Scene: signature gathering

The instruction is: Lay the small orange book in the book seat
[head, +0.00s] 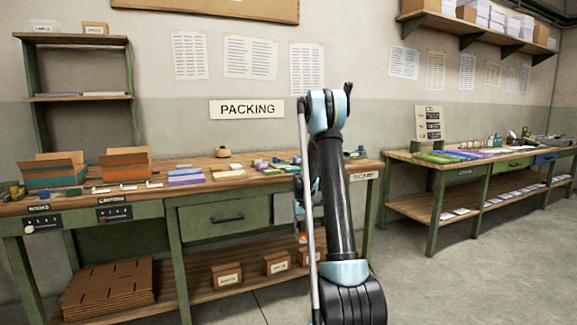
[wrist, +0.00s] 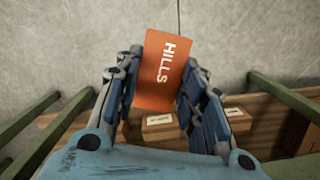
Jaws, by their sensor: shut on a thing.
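The small orange book (wrist: 166,62), with HILLS in white on its cover, is between the blue-grey fingers of my gripper (wrist: 160,88) in the wrist view. The gripper is shut on it, with the cover facing the camera and the upper part sticking out past the fingers. In the head view my arm hides most of the gripper; a small orange patch (head: 302,238) shows beside the arm, in front of the packing table's right end. I cannot make out the book seat in either view.
The green-framed packing table (head: 230,204) holds open boxes with orange bands (head: 52,160), book stacks (head: 185,178) and small items. Small cartons (head: 228,274) stand on its lower shelf. A second table (head: 400,156) is at right. Bare floor (head: 480,260) lies at front right.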

